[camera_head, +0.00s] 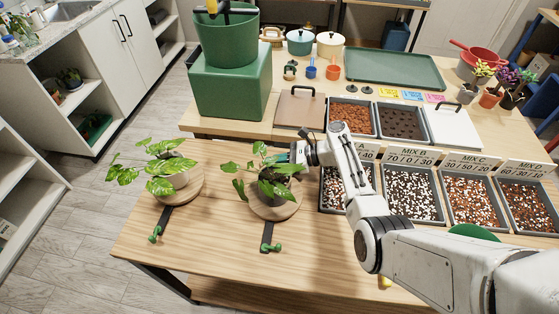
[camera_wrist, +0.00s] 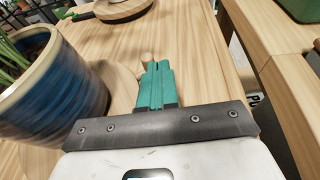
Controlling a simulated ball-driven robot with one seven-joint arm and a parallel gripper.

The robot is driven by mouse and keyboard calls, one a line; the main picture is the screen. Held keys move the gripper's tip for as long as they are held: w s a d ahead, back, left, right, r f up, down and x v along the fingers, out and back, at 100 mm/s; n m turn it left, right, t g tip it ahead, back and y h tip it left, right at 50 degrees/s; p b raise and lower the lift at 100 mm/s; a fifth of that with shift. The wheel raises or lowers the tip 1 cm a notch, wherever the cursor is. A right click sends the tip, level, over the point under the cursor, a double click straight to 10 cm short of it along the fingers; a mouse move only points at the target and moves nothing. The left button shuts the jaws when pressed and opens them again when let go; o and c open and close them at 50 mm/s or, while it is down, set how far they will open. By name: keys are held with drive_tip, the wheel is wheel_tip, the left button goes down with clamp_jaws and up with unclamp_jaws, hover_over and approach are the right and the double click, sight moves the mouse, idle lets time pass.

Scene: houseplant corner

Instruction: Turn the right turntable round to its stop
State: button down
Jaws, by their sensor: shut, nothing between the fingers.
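The right turntable (camera_head: 262,212) is a round wooden disc on the near table, bearing a leafy plant in a pot (camera_head: 270,192). In the wrist view its pale disc (camera_wrist: 122,88) shows beside and under the blue pot (camera_wrist: 50,85). A small wooden peg (camera_wrist: 147,58) stands near the disc's edge. My gripper (camera_head: 286,158) is at the far right side of the pot, low over the turntable. Its teal fingers (camera_wrist: 155,66) are shut and empty, with their tips close to the peg. I cannot tell whether they touch it. A black strip with a green fitting (camera_head: 268,248) lies in front of the turntable.
The left turntable (camera_head: 192,194) bears another potted plant (camera_head: 170,176); its disc shows at the top of the wrist view (camera_wrist: 122,10). Trays of mix (camera_head: 410,192) stand right of my gripper. A green box (camera_head: 232,85) stands behind.

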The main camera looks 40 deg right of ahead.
drive_tip(key=shift+w+a+p, duration=0.45)
drive_tip(key=shift+w+a, duration=0.2)
drive_tip(key=shift+a, duration=0.25)
drive_tip(key=shift+w+a, duration=0.1)
drive_tip(key=shift+a, duration=0.05)
